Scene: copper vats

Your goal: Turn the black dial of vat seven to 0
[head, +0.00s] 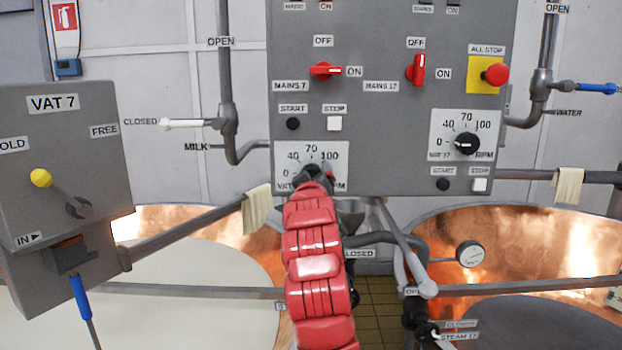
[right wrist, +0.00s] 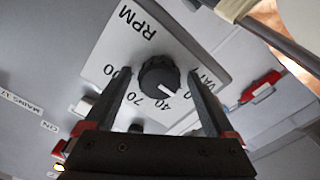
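The black dial of vat seven (right wrist: 160,76) is a round knob with a white pointer line, on a white scale plate (head: 290,155) marked 0, 40, 70, 100 and RPM. In the right wrist view the pointer is on the side of the 40 and 0 marks; its exact reading is hard to tell. My right gripper (right wrist: 159,85) is open, with one finger on each side of the dial and visible gaps between. In the head view my right gripper (head: 315,173) covers most of the dial. My left gripper is in neither view.
The grey panel also carries red mains switches (head: 325,70), a black start button (head: 292,123), a white stop button (head: 334,123), a red all-stop button (head: 496,74) and a similar vat 17 dial (head: 466,143). Pipes and copper vats (head: 480,235) lie below.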

